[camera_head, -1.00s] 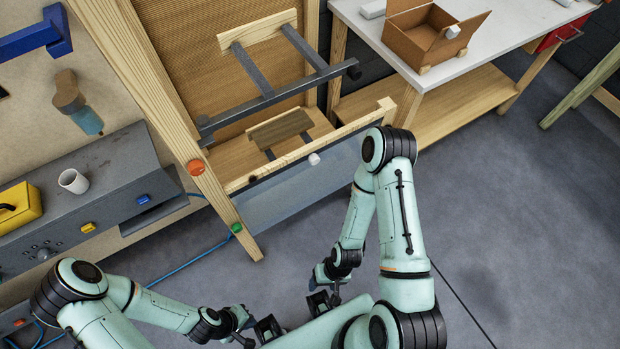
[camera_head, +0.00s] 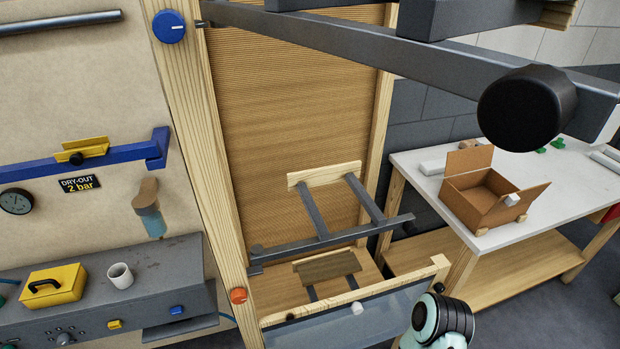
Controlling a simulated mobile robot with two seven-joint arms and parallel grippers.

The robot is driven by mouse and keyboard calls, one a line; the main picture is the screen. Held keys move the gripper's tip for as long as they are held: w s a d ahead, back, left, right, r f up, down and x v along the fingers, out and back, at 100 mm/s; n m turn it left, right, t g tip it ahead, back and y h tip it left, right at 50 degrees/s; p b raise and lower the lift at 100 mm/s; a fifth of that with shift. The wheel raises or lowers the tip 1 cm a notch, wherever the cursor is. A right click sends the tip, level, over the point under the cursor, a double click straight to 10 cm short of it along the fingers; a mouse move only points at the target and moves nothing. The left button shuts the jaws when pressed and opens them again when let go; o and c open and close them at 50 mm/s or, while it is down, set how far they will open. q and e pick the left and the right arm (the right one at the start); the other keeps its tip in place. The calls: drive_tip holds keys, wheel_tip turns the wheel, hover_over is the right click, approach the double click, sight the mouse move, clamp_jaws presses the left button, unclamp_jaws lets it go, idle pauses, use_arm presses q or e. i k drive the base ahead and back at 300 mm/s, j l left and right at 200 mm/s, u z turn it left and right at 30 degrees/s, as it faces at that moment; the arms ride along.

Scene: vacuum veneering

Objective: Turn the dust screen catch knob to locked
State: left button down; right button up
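A translucent dust screen (camera_head: 340,328) hangs in a wooden frame at the bottom centre, with a small white knob (camera_head: 357,308) at its top. An orange knob (camera_head: 238,295) sits low on the left wooden post, beside the screen's left end. A blue knob (camera_head: 168,26) with a pale mark sits high on the same post, by a small dark pin. No label shows which knob is the catch, and I cannot tell its setting. Neither gripper is in view; only part of my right arm shows at the bottom, right of the screen.
A dark metal bar with a large black end knob (camera_head: 525,108) crosses the upper right, close to the camera. A grey bench (camera_head: 190,270) with a yellow box (camera_head: 54,287) and white cup (camera_head: 120,275) stands left. A white table (camera_head: 550,185) with an open cardboard box (camera_head: 480,195) stands right.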

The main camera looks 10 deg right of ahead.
sight(439, 288)
drive_tip(key=k+l+z, duration=0.1)
drive_tip(key=z, duration=0.35)
drive_tip(key=k+l+z, duration=0.2)
drive_tip(key=z, duration=0.2)
drive_tip(key=k+l+z, duration=0.15)
drive_tip(key=z, duration=0.3)
